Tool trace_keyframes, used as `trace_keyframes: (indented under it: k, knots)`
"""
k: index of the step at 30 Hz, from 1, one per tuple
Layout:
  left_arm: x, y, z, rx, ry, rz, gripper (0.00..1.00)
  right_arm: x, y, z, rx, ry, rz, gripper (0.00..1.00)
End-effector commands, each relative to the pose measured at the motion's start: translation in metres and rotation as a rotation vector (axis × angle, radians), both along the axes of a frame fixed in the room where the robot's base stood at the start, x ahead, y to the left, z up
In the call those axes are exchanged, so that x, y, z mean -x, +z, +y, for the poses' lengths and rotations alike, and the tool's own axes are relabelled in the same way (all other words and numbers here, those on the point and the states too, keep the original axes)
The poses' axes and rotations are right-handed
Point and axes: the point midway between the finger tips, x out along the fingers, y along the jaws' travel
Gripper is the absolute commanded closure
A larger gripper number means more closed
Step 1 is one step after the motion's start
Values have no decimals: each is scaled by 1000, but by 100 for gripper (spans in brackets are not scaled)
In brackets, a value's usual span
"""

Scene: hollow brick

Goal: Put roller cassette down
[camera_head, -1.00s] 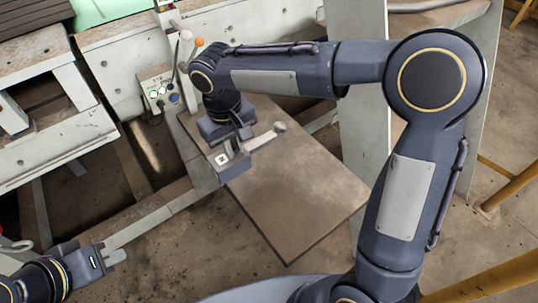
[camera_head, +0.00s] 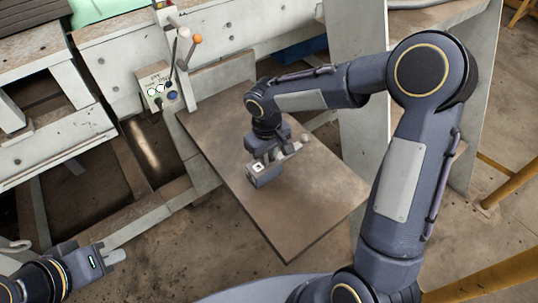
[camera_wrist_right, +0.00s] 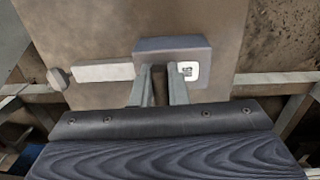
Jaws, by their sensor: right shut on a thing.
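The roller cassette (camera_head: 265,177) is a grey block with a white square label and a pale bar ending in a round knob. My right gripper (camera_head: 263,161) is shut on it, over the brown board (camera_head: 325,195). In the right wrist view the two fingers (camera_wrist_right: 159,88) clasp a dark post below the cassette block (camera_wrist_right: 165,47), with its bar and knob to the left. I cannot tell whether the cassette touches the board. My left gripper (camera_head: 112,257) is at the lower left, away from the cassette; its finger opening is unclear.
A control box (camera_head: 160,90) with buttons and levers with ball tops (camera_head: 190,45) stand by the board's back left corner. A white machine frame (camera_head: 110,75) is at the left and back. A grey upright panel (camera_head: 365,60) stands at the right. The board's front is clear.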

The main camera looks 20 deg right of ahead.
Motion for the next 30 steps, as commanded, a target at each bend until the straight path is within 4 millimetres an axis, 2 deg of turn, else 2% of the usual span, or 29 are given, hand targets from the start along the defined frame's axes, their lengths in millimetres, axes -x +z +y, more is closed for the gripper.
trace_keyframes:
  k: [9, 10, 14, 25, 30]
  knots:
    - [0, -3, 0, 0, 0, 0, 100, -1, -2, 0, 0, -1, -3, 100]
    - [0, -2, 0, 0, 0, 0, 100, 0, -1, 0, 0, -1, -2, 82]
    - [0, -2, 0, 0, 0, 0, 100, 0, -1, 0, 0, -1, -2, 65]
    - [0, 1, 0, 0, 0, 0, 100, -1, 5, 0, 0, -1, -3, 64]
    - [0, 4, 0, 0, 0, 0, 100, -1, 32, 2, -1, -3, -8, 64]
